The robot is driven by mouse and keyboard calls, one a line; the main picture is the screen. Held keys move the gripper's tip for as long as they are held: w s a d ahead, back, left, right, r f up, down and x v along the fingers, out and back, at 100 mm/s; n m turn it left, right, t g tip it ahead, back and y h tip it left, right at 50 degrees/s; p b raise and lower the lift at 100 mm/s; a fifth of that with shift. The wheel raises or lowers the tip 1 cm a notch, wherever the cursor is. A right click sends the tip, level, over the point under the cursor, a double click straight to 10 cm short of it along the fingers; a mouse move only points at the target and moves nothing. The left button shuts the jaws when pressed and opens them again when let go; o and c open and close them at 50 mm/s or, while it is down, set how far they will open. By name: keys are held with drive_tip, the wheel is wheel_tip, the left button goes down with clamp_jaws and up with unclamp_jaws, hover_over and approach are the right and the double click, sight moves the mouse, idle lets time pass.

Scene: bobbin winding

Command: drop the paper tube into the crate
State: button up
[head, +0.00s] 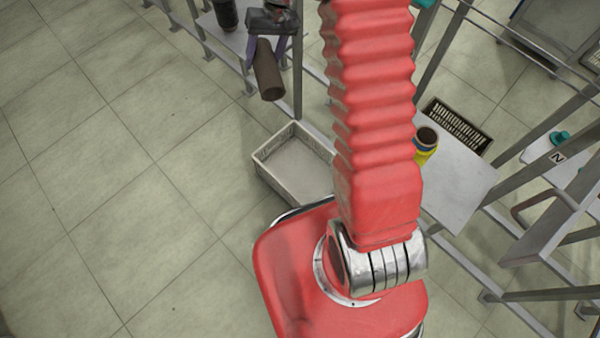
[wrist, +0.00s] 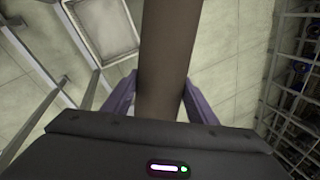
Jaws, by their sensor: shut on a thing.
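A brown paper tube (head: 268,72) hangs tilted in my gripper (head: 265,48) near the top middle of the head view. In the wrist view the tube (wrist: 163,60) runs up the picture between the two purple fingers of my gripper (wrist: 160,100), which are shut on it. The pale crate (head: 262,170) stands on the floor below and to the right of the tube in the head view, and looks empty where I see it. Its right part is hidden by my arm. In the wrist view the crate (wrist: 76,30) shows at the upper left, beside the tube.
Metal frames with shelves stand along the top and right. A shelf (head: 465,190) right of my arm holds a brown tube with yellow (head: 426,140). A dark slotted crate (head: 457,125) lies behind it. The tiled floor (head: 120,180) at left is clear.

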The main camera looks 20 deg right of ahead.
drive_tip(key=w+d+f+m+t, duration=0.1)
drive_tip(key=w+d+f+m, duration=0.15)
drive_tip(key=f, duration=0.65)
drive_tip(key=w+d+f+m, duration=0.2)
drive_tip(key=w+f, duration=0.2)
drive_tip(key=f, duration=0.5)
drive_tip(key=w+d+f+m+t, duration=0.1)
drive_tip(key=w+d+f+m, duration=0.15)
drive_tip(key=f, duration=0.65)
drive_tip(key=s+d+f+m, duration=0.2)
drive_tip(key=s+f, duration=0.2)
drive_tip(key=f, duration=0.5)
drive_tip(key=s+d+f+m+h, duration=0.1)
drive_tip(key=s+d+f, duration=0.2)
drive_tip(key=f, duration=0.6)
drive_tip(key=s+d+f+m+t+h, duration=0.1)
drive_tip(key=s+d+f+m, duration=0.1)
drive_tip(key=s+f, duration=0.3)
wheel_tip(320, 180, down, 5)
drive_tip(key=shift+d+r+m, duration=0.15)
drive_tip(key=shift+d+m, duration=0.15)
drive_tip(key=shift+d, duration=0.3)
drive_tip(key=shift+s, duration=0.15)
wheel_tip(320, 180, down, 6)
